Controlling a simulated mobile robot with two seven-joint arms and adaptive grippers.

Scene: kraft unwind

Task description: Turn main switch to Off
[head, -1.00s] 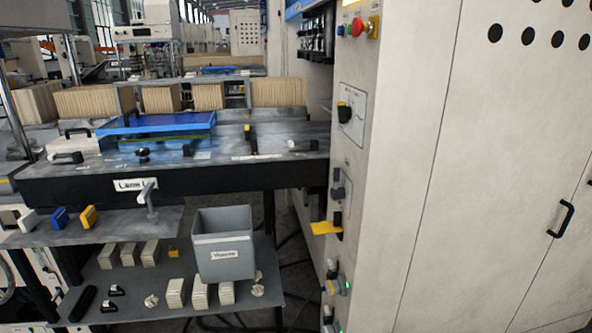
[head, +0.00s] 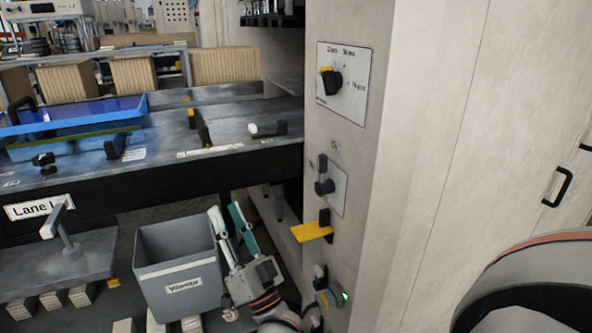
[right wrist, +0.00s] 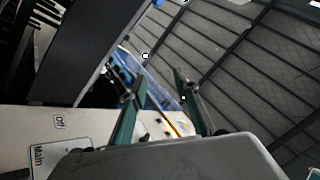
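A rotary switch (head: 324,184) with a dark handle and grey hub sits on a pale plate on the cabinet's narrow face. Its handle appears roughly upright. A small label (head: 334,147) above it is hard to read in the head view. In the right wrist view, an "Off" label (right wrist: 59,123) and a "Main" label (right wrist: 38,160) show on the pale panel; the switch itself is not clear there. My right gripper (head: 226,207) is open and empty, fingers pointing up, left of and below the switch, apart from it. Its fingers also show in the right wrist view (right wrist: 158,85). My left gripper is out of view.
A black selector knob (head: 333,82) is above the switch. A grey waste bin (head: 180,260) stands behind my right gripper. The lane table (head: 225,165) is at left.

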